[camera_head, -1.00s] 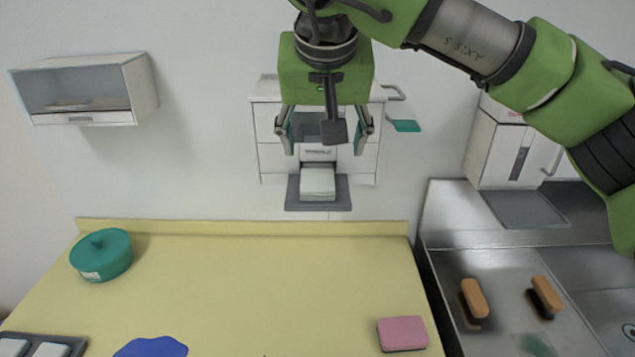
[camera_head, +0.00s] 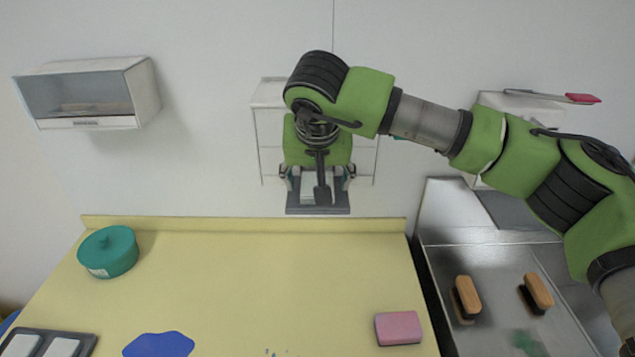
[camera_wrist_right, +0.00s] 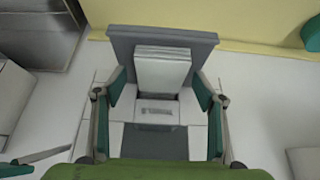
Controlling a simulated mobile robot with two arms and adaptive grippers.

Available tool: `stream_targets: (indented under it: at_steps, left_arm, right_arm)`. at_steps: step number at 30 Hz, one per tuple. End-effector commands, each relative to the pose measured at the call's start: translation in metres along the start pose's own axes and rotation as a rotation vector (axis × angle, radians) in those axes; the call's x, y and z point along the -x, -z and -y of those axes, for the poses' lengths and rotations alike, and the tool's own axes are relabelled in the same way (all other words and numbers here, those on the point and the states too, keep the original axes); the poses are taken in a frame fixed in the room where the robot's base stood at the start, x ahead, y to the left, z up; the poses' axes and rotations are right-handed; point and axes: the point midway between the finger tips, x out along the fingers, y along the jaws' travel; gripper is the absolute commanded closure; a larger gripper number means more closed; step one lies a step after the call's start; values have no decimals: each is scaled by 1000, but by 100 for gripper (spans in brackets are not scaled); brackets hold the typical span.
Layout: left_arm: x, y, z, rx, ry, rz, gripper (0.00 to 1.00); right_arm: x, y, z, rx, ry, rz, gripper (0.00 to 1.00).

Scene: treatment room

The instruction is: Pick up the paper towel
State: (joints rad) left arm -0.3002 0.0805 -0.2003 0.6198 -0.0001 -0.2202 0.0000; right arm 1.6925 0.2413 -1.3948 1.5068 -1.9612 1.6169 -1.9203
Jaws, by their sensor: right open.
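The paper towel is a white stack (camera_head: 307,188) on the grey ledge (camera_head: 335,209) of the white wall dispenser (camera_head: 268,135). It also shows clearly in the right wrist view (camera_wrist_right: 162,70), lying on the ledge (camera_wrist_right: 205,42). My right gripper (camera_head: 318,182) is open, with its fingers pointing down over the ledge. In the right wrist view its fingertips (camera_wrist_right: 160,84) are to either side of the paper towel, with a gap on both sides. In the head view the gripper hides part of the paper towel. My left gripper is not in view.
At right is a metal sink area with two wooden brushes (camera_head: 467,297). A wall cabinet (camera_head: 88,95) hangs at left.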

Motion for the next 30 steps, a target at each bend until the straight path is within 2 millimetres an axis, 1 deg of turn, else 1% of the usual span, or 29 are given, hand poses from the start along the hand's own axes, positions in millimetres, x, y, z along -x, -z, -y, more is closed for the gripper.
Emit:
stream_targets:
  at_steps: [3,4,7,8,18,23,26,28,29,30]
  left_arm:
    - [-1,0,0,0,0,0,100]
    - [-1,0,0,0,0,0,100]
    - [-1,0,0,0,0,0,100]
    - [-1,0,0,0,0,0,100]
    - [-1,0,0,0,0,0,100]
    - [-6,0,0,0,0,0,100]
    - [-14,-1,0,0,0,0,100]
    - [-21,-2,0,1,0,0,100]
    - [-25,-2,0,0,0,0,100]
    - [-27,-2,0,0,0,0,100]
  right_arm:
    - [0,0,0,0,0,0,36]
    - [0,0,0,0,0,0,39]
    - [0,0,0,-1,0,-1,62]
    - [0,0,0,-1,0,-1,65]
    - [0,0,0,-1,0,-1,65]
    - [5,3,0,-1,1,-4,65]
    - [13,8,0,-3,1,-5,65]
    - [22,14,0,-3,0,-7,65]
    - [27,16,1,-3,1,-8,65]
    - [40,12,2,1,2,-8,65]
